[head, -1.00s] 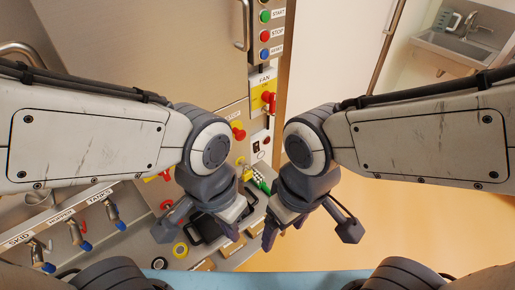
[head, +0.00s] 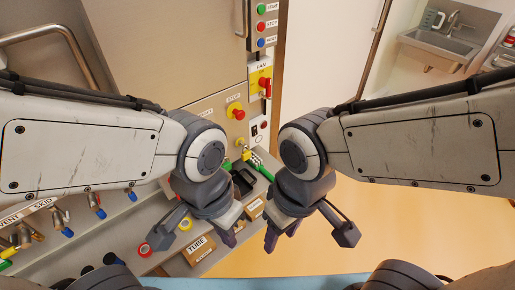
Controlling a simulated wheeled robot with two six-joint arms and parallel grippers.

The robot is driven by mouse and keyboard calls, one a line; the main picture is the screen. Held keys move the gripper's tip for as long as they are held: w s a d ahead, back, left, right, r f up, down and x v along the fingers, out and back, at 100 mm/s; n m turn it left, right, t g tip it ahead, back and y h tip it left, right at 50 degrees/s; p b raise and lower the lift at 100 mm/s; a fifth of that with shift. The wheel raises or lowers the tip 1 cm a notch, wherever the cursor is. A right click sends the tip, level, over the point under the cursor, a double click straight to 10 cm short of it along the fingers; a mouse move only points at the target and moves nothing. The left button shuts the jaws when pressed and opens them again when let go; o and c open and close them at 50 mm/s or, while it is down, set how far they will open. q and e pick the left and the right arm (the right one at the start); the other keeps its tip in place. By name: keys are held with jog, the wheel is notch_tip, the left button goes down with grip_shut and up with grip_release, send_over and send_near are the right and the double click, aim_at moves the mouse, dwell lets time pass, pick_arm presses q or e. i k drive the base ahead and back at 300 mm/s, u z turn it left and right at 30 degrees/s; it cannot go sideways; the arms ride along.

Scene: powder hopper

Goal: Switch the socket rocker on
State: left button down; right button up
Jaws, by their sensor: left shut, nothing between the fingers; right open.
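A small white socket plate (head: 258,131) is on the narrow wall strip below the yellow fan switch. It carries a small dark rocker (head: 254,131) and a red spot; the rocker's position is too small to tell. My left gripper (head: 229,238) is shut and empty. It hangs in front of the bench, below and left of the plate in the picture. My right gripper (head: 271,238) is open and empty, below and slightly right of the plate. Both are well apart from the plate.
A red emergency button (head: 238,114) and a yellow fan switch with a red handle (head: 264,84) are near the plate. The bench holds a dark tray (head: 243,181), a cardboard tube box (head: 199,248) and tape rolls. Blue-handled valves (head: 98,212) are left. Open floor (head: 390,230) lies right.

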aim_at(253, 129)
jog(key=u, duration=0.1)
jog(key=k, duration=0.1)
jog(key=z, duration=0.55)
jog(key=i, duration=1.2)
jog(key=u, duration=0.2)
